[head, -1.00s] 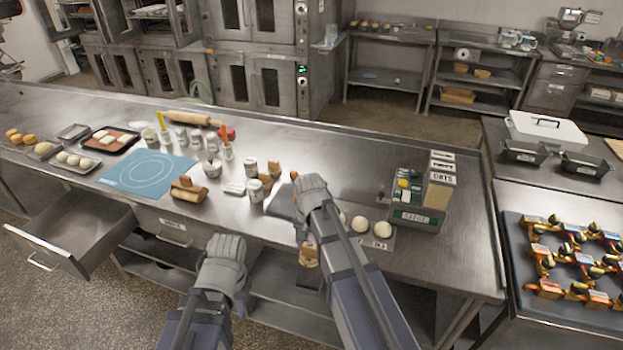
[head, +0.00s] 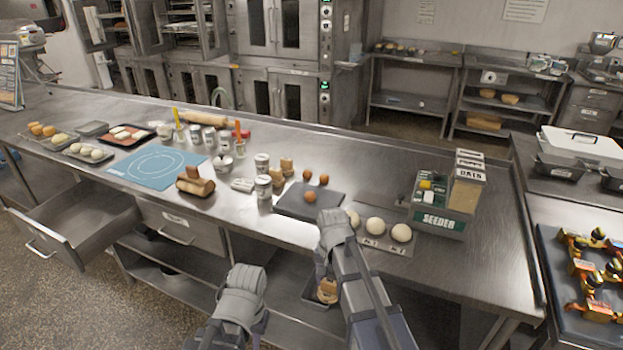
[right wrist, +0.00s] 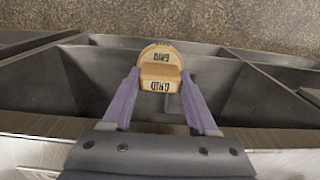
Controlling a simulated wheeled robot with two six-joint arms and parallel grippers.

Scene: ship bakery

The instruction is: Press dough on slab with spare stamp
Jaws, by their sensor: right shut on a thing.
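My right gripper (right wrist: 163,95) is shut on a wooden stamp (right wrist: 160,70), whose pale face and side carry dark lettering like "GRID". In the head view this stamp (head: 327,291) hangs below the counter's front edge, over the lower shelf, clear of the slab.
A green seeder box (head: 437,222) stands at the right. A blue mat (head: 157,167), a wooden roller piece (head: 194,183) and trays lie farther left. A drawer (head: 80,228) is open at the front left.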

